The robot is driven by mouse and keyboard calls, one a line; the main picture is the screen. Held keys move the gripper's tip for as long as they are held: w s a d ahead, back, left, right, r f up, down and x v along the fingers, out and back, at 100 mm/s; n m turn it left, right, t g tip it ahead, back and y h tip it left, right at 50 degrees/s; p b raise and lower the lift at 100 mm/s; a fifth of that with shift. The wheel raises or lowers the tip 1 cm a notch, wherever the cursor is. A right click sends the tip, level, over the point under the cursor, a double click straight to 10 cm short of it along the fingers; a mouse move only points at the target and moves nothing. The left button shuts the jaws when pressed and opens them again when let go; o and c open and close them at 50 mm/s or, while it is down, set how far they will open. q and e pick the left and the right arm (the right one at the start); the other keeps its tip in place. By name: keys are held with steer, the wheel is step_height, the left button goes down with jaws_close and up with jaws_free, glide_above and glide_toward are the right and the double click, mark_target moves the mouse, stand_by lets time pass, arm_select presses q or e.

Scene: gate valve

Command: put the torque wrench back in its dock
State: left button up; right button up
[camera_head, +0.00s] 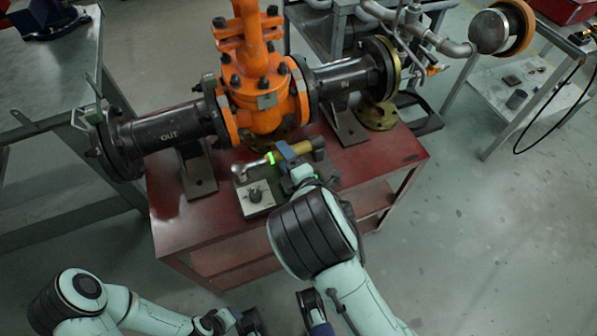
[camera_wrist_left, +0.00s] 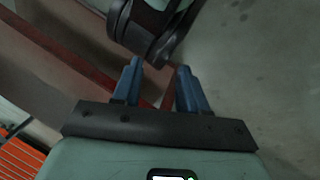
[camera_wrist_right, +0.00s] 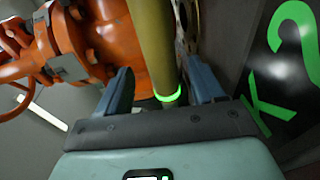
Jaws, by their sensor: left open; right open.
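The torque wrench has a yellow handle, a glowing green ring and a silver head; in the head view its head (camera_head: 240,172) is at the left and its handle (camera_head: 301,148) at the right. It lies low above the red bench, in front of the valve. My right gripper (camera_head: 287,153) is at the handle, with its fingers open. My left gripper (camera_wrist_left: 157,78) is open and empty. I cannot clearly make out the dock.
The orange gate valve (camera_head: 262,95) with black pipes stands on the red bench (camera_head: 180,230), just behind the wrench. A pale box with a dark knob (camera_head: 256,195) sits in front of the wrench head.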

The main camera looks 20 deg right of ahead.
steer(key=p+v, duration=0.1)
steer(key=v, duration=0.7)
steer(key=shift+s+d+r, duration=0.15)
steer(key=shift+s, duration=0.1)
arm_select(q)
steer(key=s+d+r+g+p, duration=0.2)
steer(key=s+r+p, duration=0.5)
steer(key=r, duration=0.1)
steer(key=shift+d+r+m+g+h, duration=0.25)
steer(key=shift+r+m+g+h, duration=0.05)
steer(key=shift+g+h, duration=0.1)
arm_select(e)
steer(key=v, duration=0.3)
steer(key=shift+s, duration=0.1)
arm_select(q)
steer(key=shift+s, duration=0.1)
